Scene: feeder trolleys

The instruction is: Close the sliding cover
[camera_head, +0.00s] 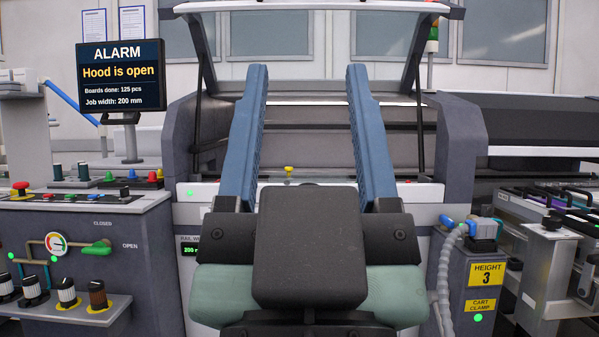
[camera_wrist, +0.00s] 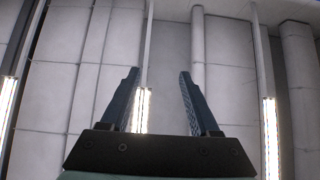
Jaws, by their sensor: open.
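My gripper (camera_head: 307,70) is open and empty, with its two blue fingers pointing up in front of the machine. In the wrist view the open fingers (camera_wrist: 160,75) stand against the ceiling, with nothing between them. The machine's hood (camera_head: 320,5) is raised, and its pale front bar crosses the top of the head view, above and beyond my fingertips. The hood's dark side frames slope down to the machine. I cannot tell for certain whether this hood is the sliding cover. My gripper hides part of the machine's opening.
A screen (camera_head: 121,75) reads "ALARM, Hood is open". A control console (camera_head: 135,230) with knobs and a green lever stands at left. A cart clamp post (camera_head: 488,285) with a grey hose stands at right, beside a feeder trolley (camera_head: 545,255). A yellow knob (camera_head: 288,170) shows between my fingers.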

